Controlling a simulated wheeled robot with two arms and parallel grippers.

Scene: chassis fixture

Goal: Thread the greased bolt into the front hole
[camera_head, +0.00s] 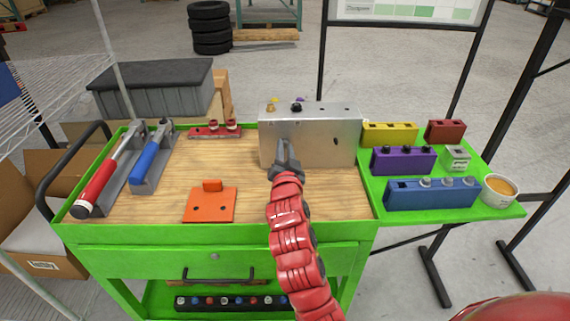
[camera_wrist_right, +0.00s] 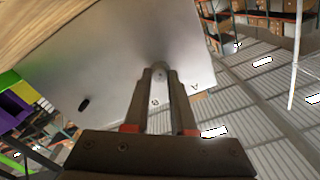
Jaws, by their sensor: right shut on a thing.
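The chassis block (camera_head: 310,145), a silver metal box, stands at the back of the wooden cart top. A dark hole (camera_head: 335,141) shows on the right of its front face, and in the right wrist view (camera_wrist_right: 84,104). My right gripper (camera_head: 284,145) is at the left part of that face. In the right wrist view its fingers (camera_wrist_right: 160,74) are shut on a small round grey thing (camera_wrist_right: 159,69), likely the bolt, at the face. The fingers and bolt hide any hole there, so I cannot tell how deep it sits. My left gripper is not in view.
Brass (camera_head: 270,107) and dark (camera_head: 296,107) fittings sit on the block's top. An orange plate (camera_head: 209,205) lies front left. Yellow (camera_head: 390,134), purple (camera_head: 403,160) and blue (camera_head: 433,194) holders and a cup (camera_head: 500,190) stand right. Tools (camera_head: 110,175) lie left.

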